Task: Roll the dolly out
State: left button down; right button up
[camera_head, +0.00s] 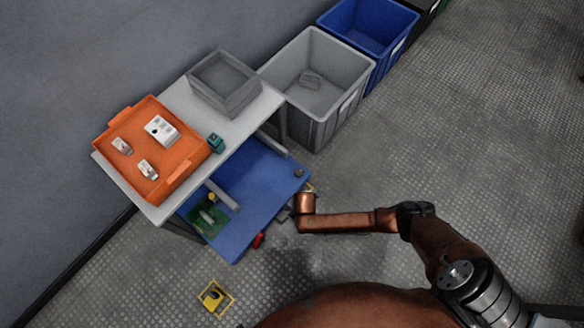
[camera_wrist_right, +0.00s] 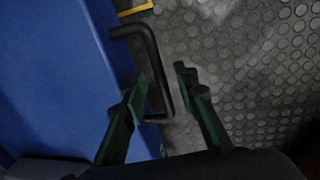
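The dolly (camera_head: 250,200) is a flat blue platform, partly under the grey table. In the right wrist view its blue deck (camera_wrist_right: 50,80) fills the left side, and a black U-shaped handle (camera_wrist_right: 152,60) sticks out from its edge. My right gripper (camera_head: 287,214) is at the dolly's right edge in the head view, mostly hidden by my wrist. In the wrist view the right gripper (camera_wrist_right: 162,88) is open, with its fingertips apart on either side of the handle bar; contact cannot be told. My left gripper is not in view.
The table (camera_head: 240,127) stands over the dolly, holding an orange tray (camera_head: 175,178) and a grey bin (camera_head: 224,82). A green board (camera_head: 207,219) lies on the dolly. A grey crate (camera_head: 345,108) and blue crate (camera_head: 377,50) stand behind. A yellow-framed item (camera_head: 213,297) lies on the floor; floor at right is clear.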

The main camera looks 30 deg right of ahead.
jog(key=shift+c, duration=0.4)
grip_shut()
dwell(0.4)
